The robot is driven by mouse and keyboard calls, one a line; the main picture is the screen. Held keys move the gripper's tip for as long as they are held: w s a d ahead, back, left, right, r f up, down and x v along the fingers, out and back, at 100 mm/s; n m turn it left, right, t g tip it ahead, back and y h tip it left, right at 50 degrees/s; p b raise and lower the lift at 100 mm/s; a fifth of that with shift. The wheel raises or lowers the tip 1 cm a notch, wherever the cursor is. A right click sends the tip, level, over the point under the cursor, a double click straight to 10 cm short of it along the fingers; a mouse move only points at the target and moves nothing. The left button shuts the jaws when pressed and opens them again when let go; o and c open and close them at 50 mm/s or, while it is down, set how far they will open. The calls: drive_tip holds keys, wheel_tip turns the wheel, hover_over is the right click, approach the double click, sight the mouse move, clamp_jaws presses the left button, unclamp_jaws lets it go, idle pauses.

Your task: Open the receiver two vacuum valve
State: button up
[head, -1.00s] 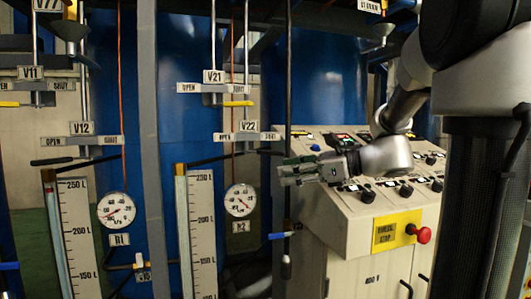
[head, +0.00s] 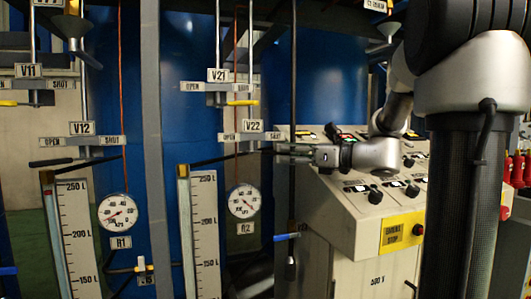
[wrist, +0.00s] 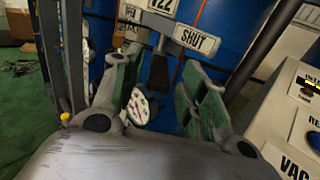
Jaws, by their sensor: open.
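The valve labelled V22 (head: 253,126) stands above the R2 gauge (head: 243,201). Its OPEN/SHUT plate is in the head view, and the SHUT end (wrist: 198,40) shows in the wrist view. Its black lever (wrist: 160,72) points toward the SHUT side, toward my gripper. My gripper (head: 280,153) is open at lever height, at the right end of the plate. In the wrist view, the lever's end lies between my two open fingers (wrist: 158,85); whether it touches either finger cannot be told.
Valve V21 (head: 217,75) with a yellow lever (head: 242,103) is just above. A vertical dark pipe (head: 293,80) stands close to my fingers. The control cabinet (head: 345,215) with an emergency stop (head: 417,230) is below and right of my wrist.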

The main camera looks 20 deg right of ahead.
sight(254, 151)
drive_tip(key=x, duration=0.6)
drive_tip(key=shift+w+a, duration=0.2)
clamp_jaws()
